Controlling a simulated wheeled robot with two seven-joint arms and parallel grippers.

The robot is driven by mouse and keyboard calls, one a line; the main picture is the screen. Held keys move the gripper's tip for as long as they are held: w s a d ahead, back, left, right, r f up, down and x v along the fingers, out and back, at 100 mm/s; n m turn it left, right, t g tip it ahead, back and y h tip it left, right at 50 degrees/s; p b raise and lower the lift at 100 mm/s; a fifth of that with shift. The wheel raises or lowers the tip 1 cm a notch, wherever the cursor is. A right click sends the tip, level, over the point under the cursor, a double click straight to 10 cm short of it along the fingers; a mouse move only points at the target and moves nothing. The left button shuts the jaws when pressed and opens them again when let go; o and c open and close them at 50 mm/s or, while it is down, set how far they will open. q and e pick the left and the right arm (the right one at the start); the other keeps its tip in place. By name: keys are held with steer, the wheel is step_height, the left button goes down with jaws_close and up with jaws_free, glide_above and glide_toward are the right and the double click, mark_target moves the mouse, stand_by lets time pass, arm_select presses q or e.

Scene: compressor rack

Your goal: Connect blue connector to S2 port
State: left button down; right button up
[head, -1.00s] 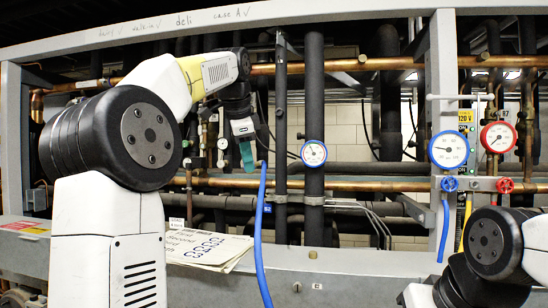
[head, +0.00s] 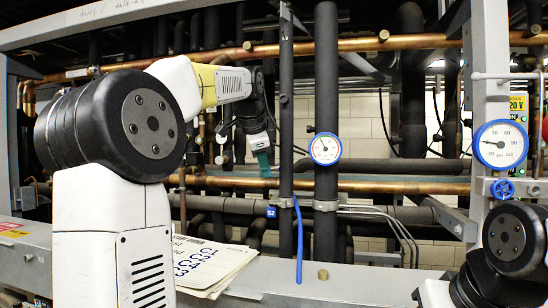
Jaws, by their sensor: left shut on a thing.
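My left gripper (head: 264,163), with teal fingers, points down in front of the pipes in the head view. It is shut on the blue connector, which is too small and dark to make out at the fingertips. A blue hose (head: 298,245) hangs below and right of the gripper; its upper end shows apart from the fingertips, and I cannot see how they join. The blue S2 tag (head: 271,212) is on the rack below the gripper. The S2 port itself cannot be made out. My right gripper is not in view; only part of its arm shows at lower right.
Dark vertical pipes and a small blue-rimmed gauge (head: 325,149) stand right of the left gripper. A copper pipe (head: 400,187) crosses behind. A larger blue gauge (head: 501,144) with a blue valve knob (head: 503,189) is at right. Papers (head: 205,265) lie on the front ledge.

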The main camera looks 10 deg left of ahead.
arm_select(q)
steer(key=x, duration=0.7)
steer(key=shift+w+f, duration=0.25)
steer(key=shift+w+f, duration=0.1)
steer(key=shift+f, duration=0.05)
stand_by(1.1)
steer(key=c, duration=1.1)
jaws_free()
steer(key=shift+o, duration=0.7)
steer(key=o, duration=0.6)
steer(key=shift+o, duration=0.2)
